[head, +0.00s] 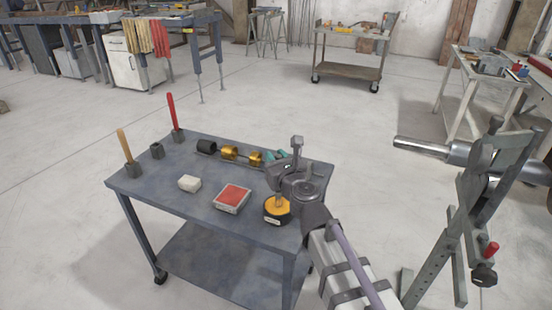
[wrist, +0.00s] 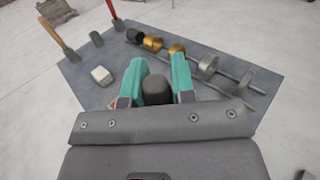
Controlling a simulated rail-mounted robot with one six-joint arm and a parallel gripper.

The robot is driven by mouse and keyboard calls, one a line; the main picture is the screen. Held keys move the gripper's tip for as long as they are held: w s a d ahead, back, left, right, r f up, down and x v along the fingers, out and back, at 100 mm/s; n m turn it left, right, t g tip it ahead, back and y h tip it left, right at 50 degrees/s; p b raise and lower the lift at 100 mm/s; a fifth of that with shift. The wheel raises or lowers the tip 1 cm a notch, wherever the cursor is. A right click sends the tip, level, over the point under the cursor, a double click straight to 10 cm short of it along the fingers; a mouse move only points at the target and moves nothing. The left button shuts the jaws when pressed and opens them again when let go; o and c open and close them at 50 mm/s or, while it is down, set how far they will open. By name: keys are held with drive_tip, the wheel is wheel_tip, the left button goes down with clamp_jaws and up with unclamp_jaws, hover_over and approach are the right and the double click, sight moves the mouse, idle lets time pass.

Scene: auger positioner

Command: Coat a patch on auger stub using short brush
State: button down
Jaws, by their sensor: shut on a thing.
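My gripper (head: 283,175) is over the right part of the cart, above a yellow-and-black pot (head: 277,212). In the wrist view, the teal fingers of my gripper (wrist: 156,82) are shut on a dark, round-topped handle (wrist: 156,92), apparently the short brush. A pale lower part shows at the pot's mouth in the head view; whether the bristles touch the contents is hidden. The auger stub (head: 425,147) is a bare metal shaft lying level on the grey positioner (head: 455,215), right of the cart and apart from my gripper.
On the cart (head: 215,205) are a red-topped block (head: 233,197), a white block (head: 189,183), a wooden-handled tool (head: 125,147), a red-handled tool (head: 173,115) and gold cylinders on rods (head: 228,152). Open floor lies between cart and positioner, partly crossed by my arm.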

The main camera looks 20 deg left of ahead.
wheel_tip(320, 180, up, 7)
drive_tip(key=p, duration=0.7)
idle(0.3)
